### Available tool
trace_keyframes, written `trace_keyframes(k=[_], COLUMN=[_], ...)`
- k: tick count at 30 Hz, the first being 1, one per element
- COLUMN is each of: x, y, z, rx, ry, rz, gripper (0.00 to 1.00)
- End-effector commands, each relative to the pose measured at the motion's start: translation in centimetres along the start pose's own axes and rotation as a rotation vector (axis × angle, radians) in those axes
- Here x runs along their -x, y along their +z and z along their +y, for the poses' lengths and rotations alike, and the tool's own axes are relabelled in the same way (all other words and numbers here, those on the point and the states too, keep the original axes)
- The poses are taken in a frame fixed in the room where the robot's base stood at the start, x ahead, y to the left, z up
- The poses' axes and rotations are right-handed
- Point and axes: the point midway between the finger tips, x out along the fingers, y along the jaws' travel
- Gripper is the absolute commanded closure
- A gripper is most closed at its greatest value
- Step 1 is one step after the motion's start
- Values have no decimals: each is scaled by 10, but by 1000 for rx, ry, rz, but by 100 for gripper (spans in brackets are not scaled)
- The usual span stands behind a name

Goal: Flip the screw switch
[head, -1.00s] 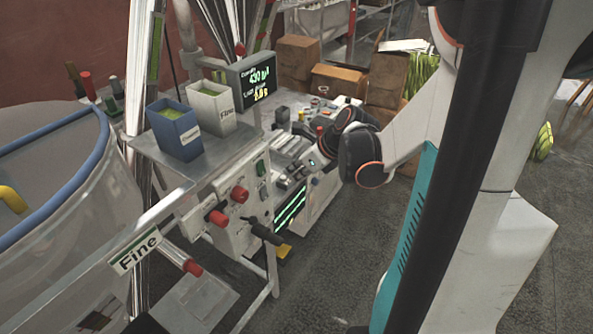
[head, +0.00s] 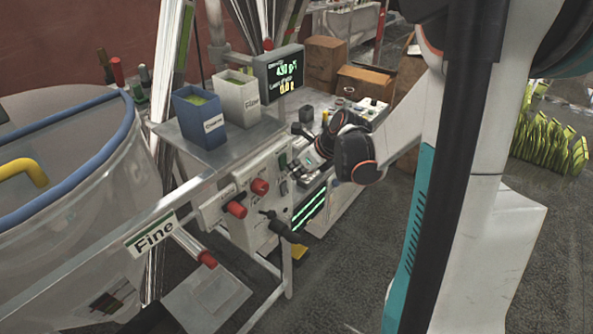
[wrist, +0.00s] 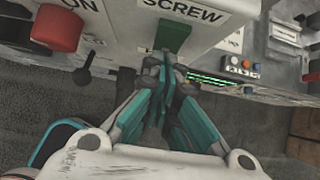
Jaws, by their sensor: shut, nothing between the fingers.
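The screw switch is a green rocker (wrist: 172,36) just below the "SCREW" label (wrist: 193,8) on the white panel in the wrist view. It also shows as a small green patch (head: 283,160) on the panel in the head view. My gripper (wrist: 166,62) has its teal fingers shut with nothing between them. Its fingertips are just below the green rocker in the wrist view; I cannot tell whether they touch it. In the head view my gripper (head: 308,162) is just right of the switch, its fingertips hard to make out. Which way the rocker is tipped is unclear.
A red knob (wrist: 57,28) and a black lever (wrist: 85,66) are left of the switch. Small coloured buttons (wrist: 242,65) are to the right. Blue (head: 200,120) and white (head: 237,100) bins stand on the shelf above, near a display (head: 279,75). Floor below is open.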

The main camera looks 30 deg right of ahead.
Motion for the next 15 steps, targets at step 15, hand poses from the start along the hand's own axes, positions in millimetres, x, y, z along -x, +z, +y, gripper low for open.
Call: trace_keyframes(k=[15], x=[-6], y=[6], z=[0], rx=[0], ry=[0], rz=[-1], gripper=[100])
